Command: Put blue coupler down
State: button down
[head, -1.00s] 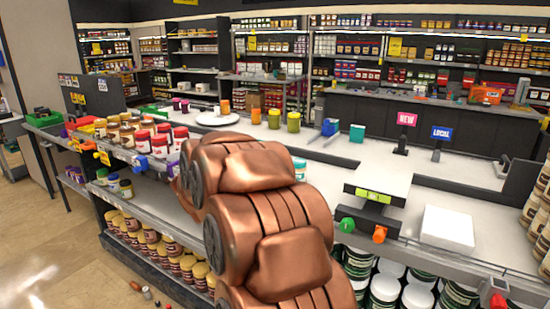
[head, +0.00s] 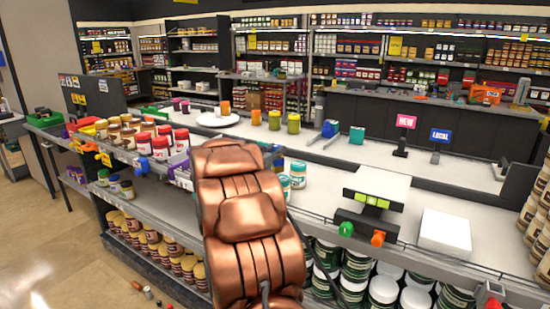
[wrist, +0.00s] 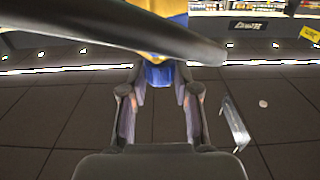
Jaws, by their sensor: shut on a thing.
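In the wrist view a blue coupler (wrist: 158,74) sits between the fingertips of my gripper (wrist: 159,82). The fingers are shut on it, and only part of its blue body shows. A dark bar crosses above and partly covers the view there. In the head view my copper-coloured arm fills the middle and hides my gripper and the held coupler. What lies directly under the coupler cannot be told.
A scale (head: 375,188), a white box (head: 446,231) and several jars (head: 161,147) stand on the counter. Dark tiles show in the wrist view.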

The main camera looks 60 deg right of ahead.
aim_at(275, 161)
jog(key=shift+f, duration=1.3)
jog(key=shift+f, duration=0.55)
jog(key=c, duration=0.9)
grip_release()
jog(key=shift+o, duration=0.2)
jog(key=shift+r, duration=0.6)
jog(key=a+b, duration=0.2)
jog(key=a, duration=1)
jog(key=shift+s, duration=0.3)
jog(key=shift+f, duration=0.1)
